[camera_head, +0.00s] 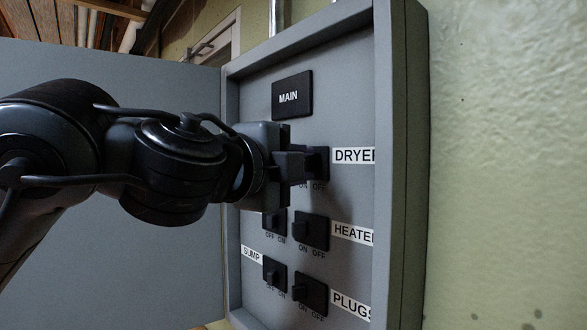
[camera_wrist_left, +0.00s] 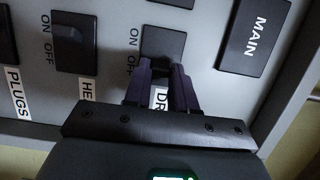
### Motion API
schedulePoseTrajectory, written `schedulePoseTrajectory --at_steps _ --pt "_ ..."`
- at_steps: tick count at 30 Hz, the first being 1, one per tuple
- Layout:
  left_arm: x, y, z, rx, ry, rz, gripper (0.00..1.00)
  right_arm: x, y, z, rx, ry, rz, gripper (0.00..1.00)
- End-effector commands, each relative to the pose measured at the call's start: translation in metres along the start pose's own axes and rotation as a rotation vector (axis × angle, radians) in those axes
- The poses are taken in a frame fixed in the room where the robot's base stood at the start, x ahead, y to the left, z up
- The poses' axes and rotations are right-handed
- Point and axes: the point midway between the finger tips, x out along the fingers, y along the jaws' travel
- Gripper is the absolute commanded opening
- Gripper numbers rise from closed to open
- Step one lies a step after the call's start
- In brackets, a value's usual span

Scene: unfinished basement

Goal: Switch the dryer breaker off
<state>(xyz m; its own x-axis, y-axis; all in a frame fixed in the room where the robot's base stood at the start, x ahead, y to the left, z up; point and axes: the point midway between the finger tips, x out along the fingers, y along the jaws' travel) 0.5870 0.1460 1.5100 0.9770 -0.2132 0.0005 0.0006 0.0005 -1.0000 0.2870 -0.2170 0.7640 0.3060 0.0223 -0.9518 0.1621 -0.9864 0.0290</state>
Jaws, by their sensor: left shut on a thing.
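The dryer breaker (camera_head: 318,162) is a black switch beside the white DRYER label (camera_head: 353,156) on the grey panel. It also shows in the left wrist view (camera_wrist_left: 165,42), just beyond the fingertips. My left gripper (camera_head: 298,165) is at this breaker, its fingers shut on the switch's small lever; they also show in the left wrist view (camera_wrist_left: 162,66). The fingers hide the lever, so I cannot tell whether it is at ON or OFF. My right gripper is in neither view.
The black MAIN block (camera_head: 292,96) is above. The HEATER breaker (camera_head: 311,232) and PLUGS breaker (camera_head: 310,295) are below, with the SUMP breaker (camera_head: 274,272) at their left. The open panel door (camera_head: 120,260) stands left; the panel's raised rim (camera_head: 388,200) is at right.

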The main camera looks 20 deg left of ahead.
Motion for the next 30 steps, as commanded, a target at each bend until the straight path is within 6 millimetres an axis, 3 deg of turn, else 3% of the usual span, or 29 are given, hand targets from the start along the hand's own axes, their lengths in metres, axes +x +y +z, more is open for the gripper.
schedulePoseTrajectory --at_steps 14,15,19,30 --pt "0.001 0.0011 -0.0008 -0.001 -0.018 0.003 0.0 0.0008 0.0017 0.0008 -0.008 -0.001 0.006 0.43" --pt "0.001 0.0011 -0.0008 -0.001 -0.018 0.003 0.28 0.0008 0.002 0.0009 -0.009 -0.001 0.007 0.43" --pt "0.0009 0.001 -0.0009 -0.001 -0.017 0.003 0.48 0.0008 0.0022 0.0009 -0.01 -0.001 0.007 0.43" --pt "-0.0016 0.0006 -0.0012 -0.001 -0.016 0.0 0.51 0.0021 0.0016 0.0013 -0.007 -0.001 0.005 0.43"
